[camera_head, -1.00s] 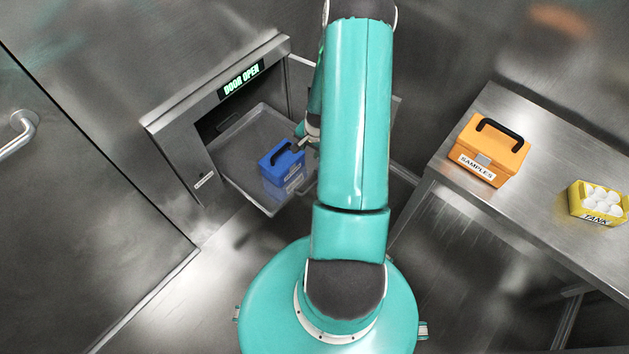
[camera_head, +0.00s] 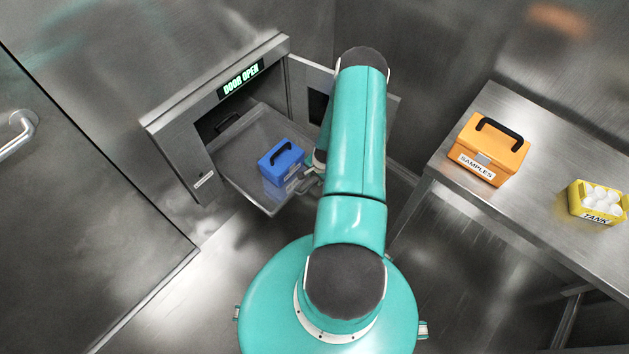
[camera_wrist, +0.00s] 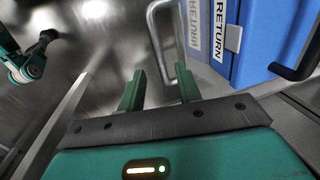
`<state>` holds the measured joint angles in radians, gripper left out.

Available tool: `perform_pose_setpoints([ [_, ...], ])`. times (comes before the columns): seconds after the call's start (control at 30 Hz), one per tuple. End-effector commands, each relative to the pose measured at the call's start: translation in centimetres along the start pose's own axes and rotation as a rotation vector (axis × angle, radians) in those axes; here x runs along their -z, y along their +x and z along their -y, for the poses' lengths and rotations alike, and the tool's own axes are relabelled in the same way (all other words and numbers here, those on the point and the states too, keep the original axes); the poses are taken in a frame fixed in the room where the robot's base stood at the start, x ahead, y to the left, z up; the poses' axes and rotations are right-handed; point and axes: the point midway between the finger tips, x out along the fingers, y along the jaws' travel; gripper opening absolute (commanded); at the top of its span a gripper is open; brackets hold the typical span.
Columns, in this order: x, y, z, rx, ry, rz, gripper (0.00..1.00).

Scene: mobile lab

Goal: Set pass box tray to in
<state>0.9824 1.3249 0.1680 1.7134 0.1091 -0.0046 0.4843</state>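The pass box (camera_head: 200,120) stands at the left with its sign reading DOOR OPEN. Its clear-looking tray (camera_head: 238,165) sticks out of the opening. A blue case (camera_head: 282,162) with a black handle sits on the tray; in the wrist view the blue case (camera_wrist: 255,45) shows a RETURN label. My gripper (camera_head: 312,182) is at the tray's outer right end, partly hidden by my arm. In the wrist view my gripper (camera_wrist: 160,85) is open, its two fingers apart. A curved metal handle (camera_wrist: 155,40) reaches down between the fingertips; I cannot tell whether they touch it.
The pass box door (camera_head: 300,90) stands open behind my arm. A steel table (camera_head: 540,190) at the right holds an orange SAMPLES case (camera_head: 490,150) and a yellow TANK box (camera_head: 598,205) of white round items. A wall door is at the far left.

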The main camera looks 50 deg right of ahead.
Motion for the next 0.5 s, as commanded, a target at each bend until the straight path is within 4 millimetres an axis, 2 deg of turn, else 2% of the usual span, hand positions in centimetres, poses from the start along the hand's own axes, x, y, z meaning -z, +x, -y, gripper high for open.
perform_pose_setpoints([
  [0.03, -0.1, 1.0, -0.1, -0.001, 0.000, 0.001, 0.34],
  [0.2, 0.0, 3.0, 0.0, 0.000, -0.002, 0.001, 0.34],
  [0.5, 0.0, 3.8, 0.0, 0.000, -0.002, 0.000, 0.34],
])
